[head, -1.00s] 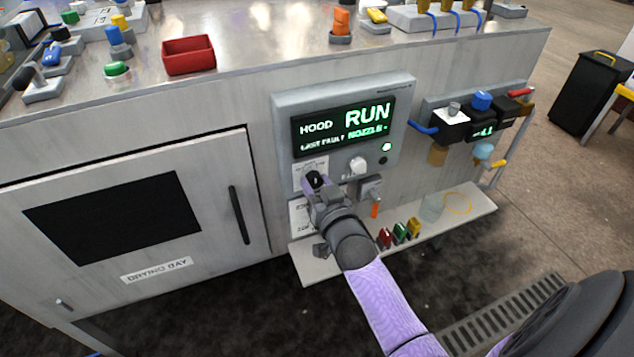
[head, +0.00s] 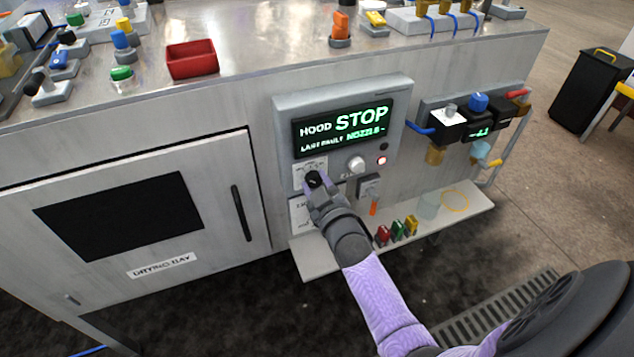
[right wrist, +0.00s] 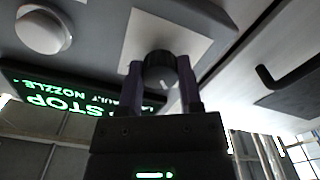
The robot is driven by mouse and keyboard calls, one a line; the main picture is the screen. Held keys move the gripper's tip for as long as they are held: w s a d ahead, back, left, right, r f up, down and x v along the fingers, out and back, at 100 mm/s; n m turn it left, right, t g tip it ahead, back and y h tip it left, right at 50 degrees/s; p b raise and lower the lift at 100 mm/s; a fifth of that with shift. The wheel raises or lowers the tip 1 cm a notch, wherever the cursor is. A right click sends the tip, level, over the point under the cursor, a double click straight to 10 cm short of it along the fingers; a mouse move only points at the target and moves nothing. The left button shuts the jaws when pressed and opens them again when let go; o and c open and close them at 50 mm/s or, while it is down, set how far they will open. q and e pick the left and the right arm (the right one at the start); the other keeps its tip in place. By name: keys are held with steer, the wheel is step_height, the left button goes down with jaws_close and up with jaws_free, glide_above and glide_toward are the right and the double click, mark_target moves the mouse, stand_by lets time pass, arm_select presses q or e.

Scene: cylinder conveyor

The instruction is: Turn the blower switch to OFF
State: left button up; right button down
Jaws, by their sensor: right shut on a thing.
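The blower switch is a black round knob (head: 314,179) on a white plate on the front panel, below the display (head: 343,128). My right gripper (head: 314,184) is shut on the knob. In the right wrist view the two fingers stand on either side of the knob (right wrist: 160,70), whose white mark shows. The plate's lettering is too small to read. My left gripper is not in view.
A white knob (head: 356,164) sits right of the switch. A shelf (head: 465,213) below holds red, green and yellow pieces. The drying bay door (head: 225,165) with a black handle is at left. A red bin (head: 192,60) is on the bench top.

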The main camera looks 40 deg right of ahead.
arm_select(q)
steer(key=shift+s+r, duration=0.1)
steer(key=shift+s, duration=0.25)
arm_select(e)
steer(key=shift+c, duration=1.3)
jaws_free()
steer(key=shift+s+a, duration=0.1)
steer(key=shift+s, duration=0.2)
arm_select(q)
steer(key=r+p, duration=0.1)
steer(key=p, duration=0.1)
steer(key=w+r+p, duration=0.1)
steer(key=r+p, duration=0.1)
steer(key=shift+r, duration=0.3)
arm_select(e)
steer(key=v, duration=0.9)
steer(key=shift+s, duration=0.2)
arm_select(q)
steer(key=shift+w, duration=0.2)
